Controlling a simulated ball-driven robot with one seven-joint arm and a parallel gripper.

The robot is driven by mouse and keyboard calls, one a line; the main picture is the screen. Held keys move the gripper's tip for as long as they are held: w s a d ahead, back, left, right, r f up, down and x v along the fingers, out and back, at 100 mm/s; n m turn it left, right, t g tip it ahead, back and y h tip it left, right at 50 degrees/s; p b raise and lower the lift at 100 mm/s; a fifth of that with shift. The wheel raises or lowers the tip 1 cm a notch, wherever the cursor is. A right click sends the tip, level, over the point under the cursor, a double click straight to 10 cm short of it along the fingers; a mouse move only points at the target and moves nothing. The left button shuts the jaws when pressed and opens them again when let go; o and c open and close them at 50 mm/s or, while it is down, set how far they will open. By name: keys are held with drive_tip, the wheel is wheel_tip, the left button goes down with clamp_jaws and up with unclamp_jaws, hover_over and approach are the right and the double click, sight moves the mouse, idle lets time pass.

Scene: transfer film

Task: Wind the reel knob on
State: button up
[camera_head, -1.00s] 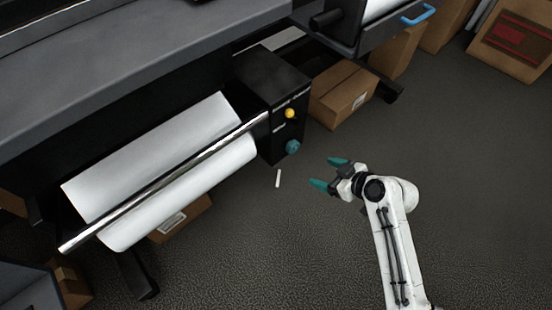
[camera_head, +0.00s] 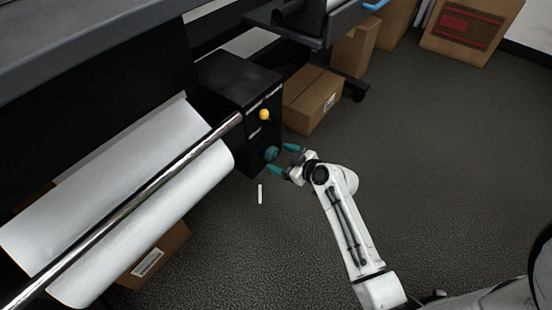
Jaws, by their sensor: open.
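My gripper (camera_head: 281,158) has teal fingertips and is open.
A white film roll (camera_head: 120,190) and a shiny metal bar (camera_head: 140,195) lie left of the box. Cardboard boxes (camera_head: 313,99) stand behind my gripper. A small white strip (camera_head: 260,194) lies on the floor. The grey floor at right is clear.

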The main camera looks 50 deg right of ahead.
drive_tip(key=shift+x, duration=1.35)
drive_tip(key=c, duration=1)
